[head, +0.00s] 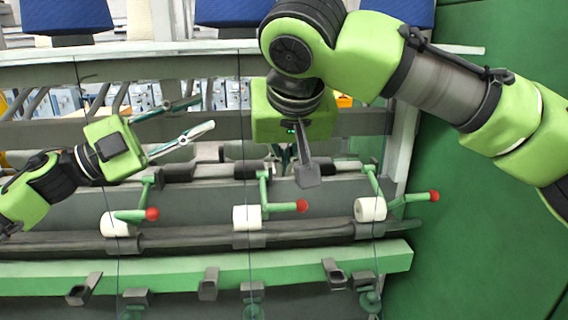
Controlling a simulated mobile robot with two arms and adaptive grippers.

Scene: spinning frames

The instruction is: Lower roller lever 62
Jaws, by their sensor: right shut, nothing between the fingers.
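Three roller levers show in the head view, each a green arm with a red knob and a white roller: the left lever (130,215), the middle lever (283,207) and the right lever (413,198). I see no numbers, so I cannot tell which is 62. Their white rollers rest at or just above the dark long shaft. My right gripper (307,178) is shut and empty, pointing down above the middle lever's red knob, apart from it in the picture. My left gripper (207,113) is open and empty, above and right of the left lever.
A green rail (180,272) with dark brackets runs below the shaft (190,240). Thin dark threads run down past the rollers. Blue bobbins (65,17) stand along the top. A green machine wall (480,240) closes off the right side.

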